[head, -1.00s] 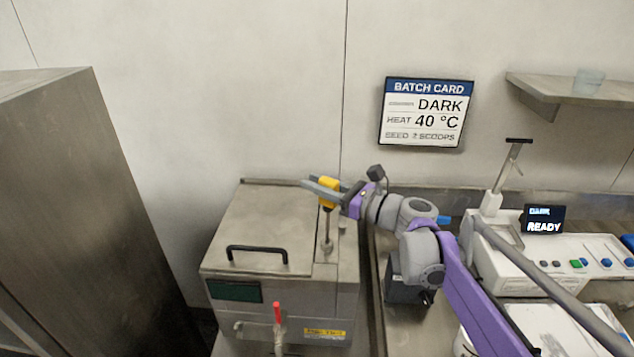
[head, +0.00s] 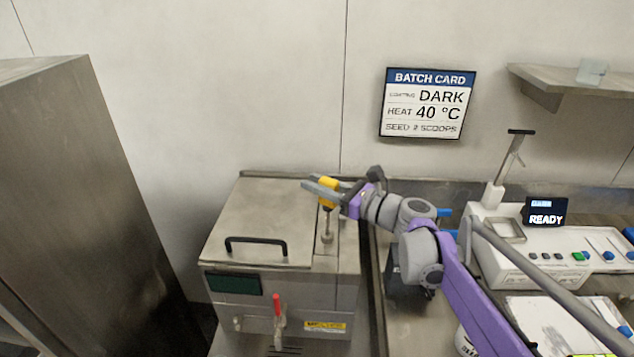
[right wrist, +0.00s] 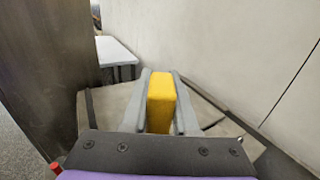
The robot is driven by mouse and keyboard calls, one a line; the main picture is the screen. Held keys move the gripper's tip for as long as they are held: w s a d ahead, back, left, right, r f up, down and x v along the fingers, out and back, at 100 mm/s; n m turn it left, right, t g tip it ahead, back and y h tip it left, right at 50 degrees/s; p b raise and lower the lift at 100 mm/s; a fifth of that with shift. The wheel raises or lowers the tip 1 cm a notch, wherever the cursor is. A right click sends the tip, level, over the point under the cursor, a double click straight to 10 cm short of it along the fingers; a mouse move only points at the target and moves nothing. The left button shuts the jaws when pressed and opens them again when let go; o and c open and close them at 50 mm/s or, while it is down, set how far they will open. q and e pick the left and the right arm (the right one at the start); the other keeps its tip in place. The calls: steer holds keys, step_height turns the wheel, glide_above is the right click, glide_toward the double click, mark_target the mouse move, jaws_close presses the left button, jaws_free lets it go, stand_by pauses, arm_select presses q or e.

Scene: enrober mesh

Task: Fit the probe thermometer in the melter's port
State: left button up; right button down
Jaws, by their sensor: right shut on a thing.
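The probe thermometer (head: 327,190) has a yellow handle and a thin stem pointing down. My right gripper (head: 322,188) is shut on the yellow handle, which also shows between the fingers in the right wrist view (right wrist: 161,102). The melter (head: 262,222) is a steel box with a black-handled lid at the middle left. The probe is upright above the right part of the melter's top, and its stem meets a small round fitting (head: 326,238) there, seemingly the port. I cannot tell how deep the stem sits. My left gripper is out of view.
A tall steel cabinet (head: 85,200) stands at the left. A white machine (head: 540,240) with a READY display and a steel shelf (head: 570,82) are at the right. A red-handled tap (head: 277,305) is on the melter's front. The batch card (head: 428,103) hangs on the wall.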

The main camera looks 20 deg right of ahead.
steer(key=shift+f+b, duration=2.35)
steer(key=shift+f, duration=1.55)
steer(key=c, duration=0.6)
jaws_free()
steer(key=v, duration=1.1)
steer(key=shift+w, duration=0.1)
